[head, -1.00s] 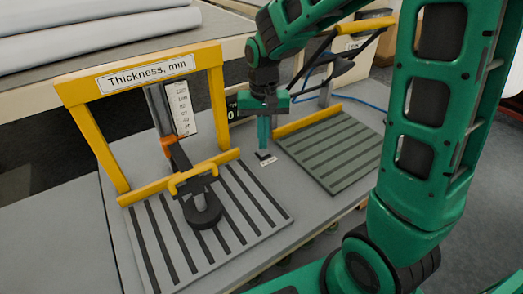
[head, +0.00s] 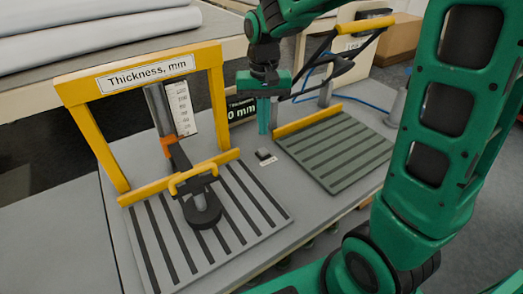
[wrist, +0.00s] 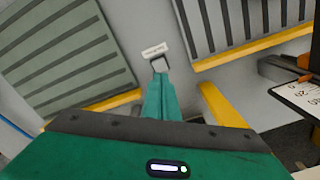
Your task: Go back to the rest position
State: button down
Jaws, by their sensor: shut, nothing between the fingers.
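My gripper (head: 263,128) is shut and empty. It hangs above the bench, pointing down, between the thickness gauge and the green slatted plate. In the wrist view its closed green fingers (wrist: 160,100) reach toward a small dark block (wrist: 160,65) with a white label beside it. The same dark block (head: 263,154) sits on the grey bench top in the head view, apart from the fingertips.
The yellow thickness gauge frame (head: 218,95) stands left, with a round black foot (head: 203,210) on a striped plate (head: 150,240). The green slatted plate (head: 340,155) and a yellow-handled lever (head: 365,24) are right. White rolls (head: 100,22) lie behind.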

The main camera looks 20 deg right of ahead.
jog(key=shift+r, duration=0.35)
jog(key=s+d+m, duration=0.1)
jog(key=s+d, duration=0.7)
jog(key=s, duration=0.4)
jog(key=s+d+m, duration=0.1)
jog(key=s+d, duration=0.8)
jog(key=s, duration=0.4)
jog(key=shift+s+m, duration=0.2)
jog(key=shift+m, duration=0.1)
jog(key=shift+d+f, duration=0.1)
